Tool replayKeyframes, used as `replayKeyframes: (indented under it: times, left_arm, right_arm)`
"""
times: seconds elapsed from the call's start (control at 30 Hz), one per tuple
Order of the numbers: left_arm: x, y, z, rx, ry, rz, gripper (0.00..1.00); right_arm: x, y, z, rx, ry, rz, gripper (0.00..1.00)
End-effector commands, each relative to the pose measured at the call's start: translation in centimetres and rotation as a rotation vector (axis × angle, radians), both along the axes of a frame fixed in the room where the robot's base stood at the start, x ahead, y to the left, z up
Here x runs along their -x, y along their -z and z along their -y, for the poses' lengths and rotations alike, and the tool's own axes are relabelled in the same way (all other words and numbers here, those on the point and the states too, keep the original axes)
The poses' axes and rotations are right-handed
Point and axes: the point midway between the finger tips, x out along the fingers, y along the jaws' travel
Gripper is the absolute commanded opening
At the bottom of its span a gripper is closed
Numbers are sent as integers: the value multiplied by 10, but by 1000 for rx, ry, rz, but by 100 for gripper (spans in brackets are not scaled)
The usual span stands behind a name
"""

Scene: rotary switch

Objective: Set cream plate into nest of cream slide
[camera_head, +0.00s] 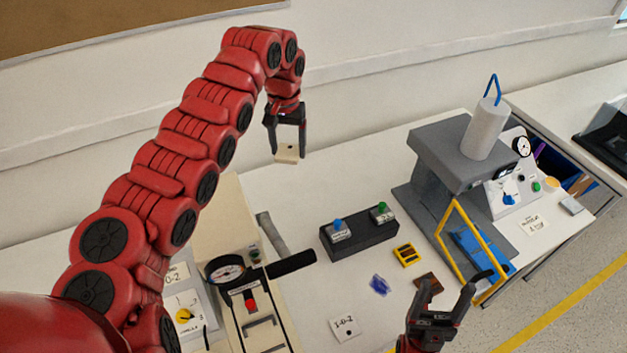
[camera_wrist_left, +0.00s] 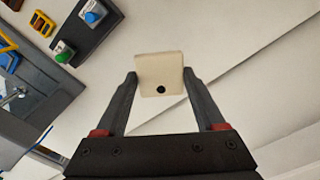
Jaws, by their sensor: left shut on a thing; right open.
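The cream plate (camera_head: 288,154) is a small square block with a dark round hole in it. My left gripper (camera_head: 287,145) is shut on its edges and holds it in the air above the back of the bench. In the left wrist view the cream plate (camera_wrist_left: 161,74) sits between the two fingertips, its hole facing the camera. A long cream bed (camera_head: 229,207) stands at the left of the bench, partly behind my left arm; I cannot make out a cream slide or its nest with certainty. My right gripper (camera_head: 455,290) is open and empty at the front right.
A dark block (camera_head: 358,238) with blue and green knobs lies mid-bench. A grey press (camera_head: 450,160) with a yellow guard frame (camera_head: 463,240) stands at the right.

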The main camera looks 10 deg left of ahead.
Motion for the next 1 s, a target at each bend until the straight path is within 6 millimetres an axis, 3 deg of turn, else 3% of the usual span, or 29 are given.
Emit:
replayKeyframes:
  times: [0.13,0.27,0.53,1.0]
  left_arm:
    - [2,5,3,2,118,-9,8]
    - [3,18,11,6,358,-11,8]
    - [16,58,29,16,994,-8,8]
    - [66,120,43,11,2089,-1,8]
  right_arm:
    - [0,-10,0,0,0,0,69]
    - [0,-24,0,0,0,0,69]
    - [0,-56,0,0,0,0,69]
    - [0,-107,0,0,0,0,69]
